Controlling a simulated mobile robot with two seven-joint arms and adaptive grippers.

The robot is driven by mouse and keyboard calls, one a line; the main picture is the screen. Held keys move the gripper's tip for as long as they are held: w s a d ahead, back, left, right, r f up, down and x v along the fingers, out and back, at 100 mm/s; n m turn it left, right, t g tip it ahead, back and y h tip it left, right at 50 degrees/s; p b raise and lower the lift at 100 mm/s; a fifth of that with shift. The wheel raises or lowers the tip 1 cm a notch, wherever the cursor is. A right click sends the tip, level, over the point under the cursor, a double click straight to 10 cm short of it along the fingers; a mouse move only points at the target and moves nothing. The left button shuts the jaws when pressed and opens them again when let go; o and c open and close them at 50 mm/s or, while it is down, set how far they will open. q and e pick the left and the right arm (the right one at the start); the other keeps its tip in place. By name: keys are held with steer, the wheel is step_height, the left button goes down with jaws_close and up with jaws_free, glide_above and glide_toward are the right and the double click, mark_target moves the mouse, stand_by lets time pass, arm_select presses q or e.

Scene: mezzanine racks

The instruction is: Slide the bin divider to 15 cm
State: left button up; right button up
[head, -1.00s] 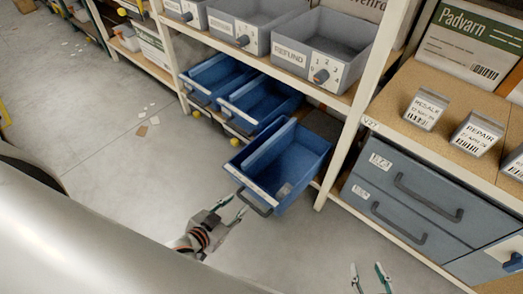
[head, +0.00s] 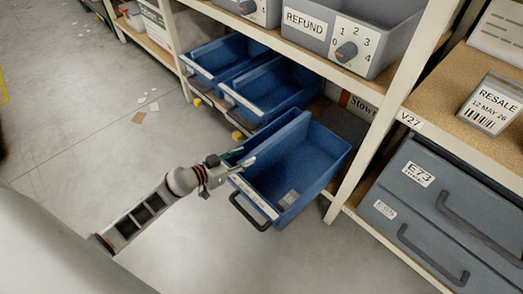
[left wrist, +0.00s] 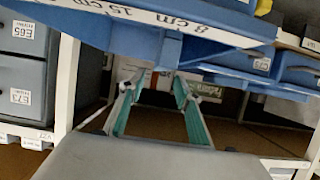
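The pulled-out blue bin (head: 318,165) hangs from the lower shelf in the head view. Its divider (head: 277,143) is a blue panel running front to back, near the bin's left side. My left gripper (head: 246,158) is at the bin's front left corner, by the divider's near end. In the wrist view its fingers (left wrist: 157,88) are apart, with a blue upright part (left wrist: 171,48) just beyond them. My right gripper is out of view.
Two more blue bins (head: 262,92) sit to the left on the same shelf. Grey bins with dials (head: 347,52) stand above. Grey drawers (head: 440,215) are at right behind a white post (head: 365,155).

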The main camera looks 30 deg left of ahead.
mark_target(256, 151)
arm_select(q)
steer(key=shift+w+f, duration=0.25)
steer(key=shift+w, duration=0.2)
steer(key=b+x, duration=0.1)
steer(key=x, duration=0.1)
steer(key=b+x, duration=0.2)
steer(key=x, duration=0.1)
steer(key=shift+d+f, duration=0.1)
steer(key=shift+f, duration=0.25)
steer(key=shift+w+d+f, duration=0.1)
steer(key=shift+w+d, duration=0.05)
steer(key=shift+w, duration=0.5)
steer(key=shift+w+d, duration=0.1)
steer(key=shift+w, duration=0.15)
jaws_close()
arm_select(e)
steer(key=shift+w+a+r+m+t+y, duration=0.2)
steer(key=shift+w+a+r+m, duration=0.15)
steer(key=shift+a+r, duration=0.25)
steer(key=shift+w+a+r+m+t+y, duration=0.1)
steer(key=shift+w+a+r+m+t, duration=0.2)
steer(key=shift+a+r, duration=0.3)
